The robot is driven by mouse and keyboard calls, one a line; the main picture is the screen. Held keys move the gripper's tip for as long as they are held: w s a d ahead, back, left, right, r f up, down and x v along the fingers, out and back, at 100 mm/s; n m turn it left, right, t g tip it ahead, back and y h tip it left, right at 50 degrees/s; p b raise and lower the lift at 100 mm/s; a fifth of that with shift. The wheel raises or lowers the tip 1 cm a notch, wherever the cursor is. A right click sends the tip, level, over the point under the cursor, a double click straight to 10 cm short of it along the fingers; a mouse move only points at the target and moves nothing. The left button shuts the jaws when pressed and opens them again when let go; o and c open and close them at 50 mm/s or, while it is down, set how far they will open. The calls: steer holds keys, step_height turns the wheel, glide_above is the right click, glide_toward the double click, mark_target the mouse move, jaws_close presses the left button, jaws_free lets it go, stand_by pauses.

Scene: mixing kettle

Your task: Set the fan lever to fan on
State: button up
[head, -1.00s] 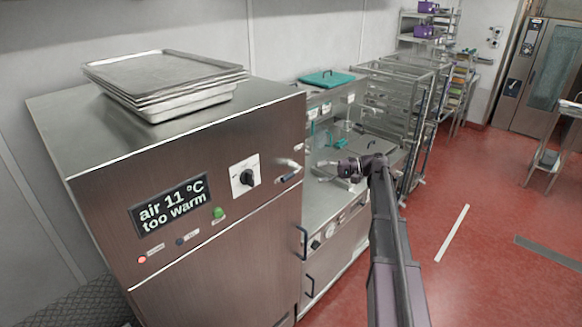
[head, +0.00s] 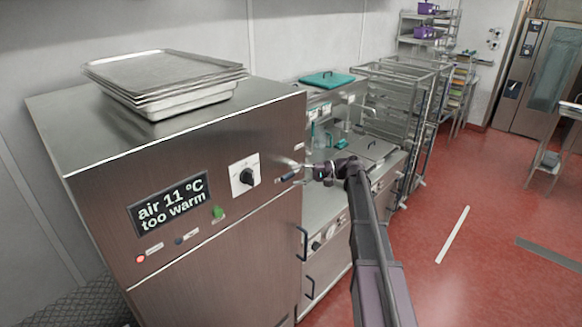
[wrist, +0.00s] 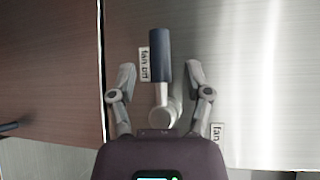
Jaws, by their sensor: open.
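The fan lever (head: 288,177) has a dark blue handle and is on the right end of the steel cabinet's front panel. In the wrist view the handle (wrist: 160,55) points up the picture from a pale round pivot (wrist: 162,115). A small label (wrist: 144,64) beside the handle starts with "fan"; its second word is hard to read. Another label (wrist: 217,132) at the lower right shows "fan", the rest unclear. My gripper (head: 304,170) is open at the lever. In the wrist view its fingers (wrist: 161,72) stand on either side of the handle, with gaps; no grip shows.
The cabinet's display (head: 170,203) reads "air 11 °C too warm". A rotary knob (head: 245,177), a green button (head: 218,211) and a lit red lamp (head: 140,259) are on the panel. Trays (head: 165,80) lie on top. Open red floor (head: 490,230) is at right.

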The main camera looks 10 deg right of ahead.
mark_target(292, 176)
steer(key=shift+w+a+f, duration=0.1)
steer(key=shift+a, duration=0.6)
steer(key=shift+w+a+f, duration=0.1)
steer(key=shift+a, duration=0.55)
steer(key=shift+a, duration=0.15)
jaws_close()
